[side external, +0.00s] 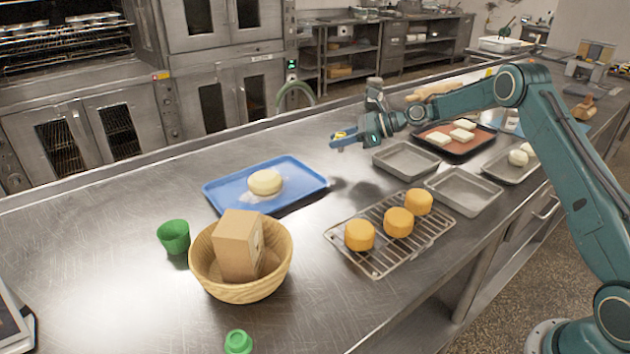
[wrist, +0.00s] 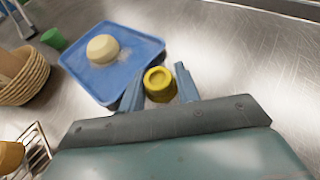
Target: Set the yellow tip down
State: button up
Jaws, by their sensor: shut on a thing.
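The yellow tip (wrist: 160,84) is a small round piece with a ringed top, between the fingers in the wrist view. It also shows as a small yellow spot at the gripper's end in the side view (side external: 340,134). My gripper (wrist: 157,85) is shut on it. In the side view my gripper (side external: 345,141) holds it above the steel counter, behind and to the right of the blue tray. The tip's lower part is hidden in the wrist view.
A blue tray (side external: 222,196) with a pale dough round (side external: 265,182) lies nearby. A wooden bowl (side external: 240,291) holds a cardboard box (side external: 237,245); a green cup (side external: 174,237) stands beside it. A cooling rack (side external: 378,264) bears orange cakes. Empty tins (side external: 404,160) stand right.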

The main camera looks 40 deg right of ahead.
aim_at(341, 151)
jog(key=shift+f, duration=0.1)
jog(key=shift+f, duration=2.05)
jog(key=shift+f, duration=0.1)
jog(key=o, duration=1)
jog(key=shift+s+d+r, duration=0.1)
jog(key=shift+r, duration=0.1)
jog(key=v, duration=1.1)
jog(key=shift+s+d+r, duration=0.15)
jog(key=shift+s+d, duration=0.1)
